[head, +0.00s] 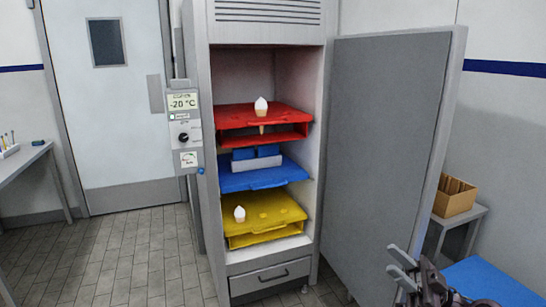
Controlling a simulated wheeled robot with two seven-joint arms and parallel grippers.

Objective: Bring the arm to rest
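My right gripper (396,263) is at the lower right, in front of the open freezer door (385,150). Its two fingers look spread, with nothing seen between them. My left gripper is not in view. The freezer cabinet (213,230) stands open. A white-topped cone (261,106) sits upright in the red rack (235,118), its tip showing below the rack's top plate. Another white-topped cone (239,214) sits in the yellow rack (283,205) at the left; its lower part is hidden.
The blue rack (235,184) holds a white and blue block (257,160). A cardboard box (454,197) stands on a grey side table at the right. A blue surface (490,283) lies beside my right gripper. The tiled floor (120,260) at the left is clear.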

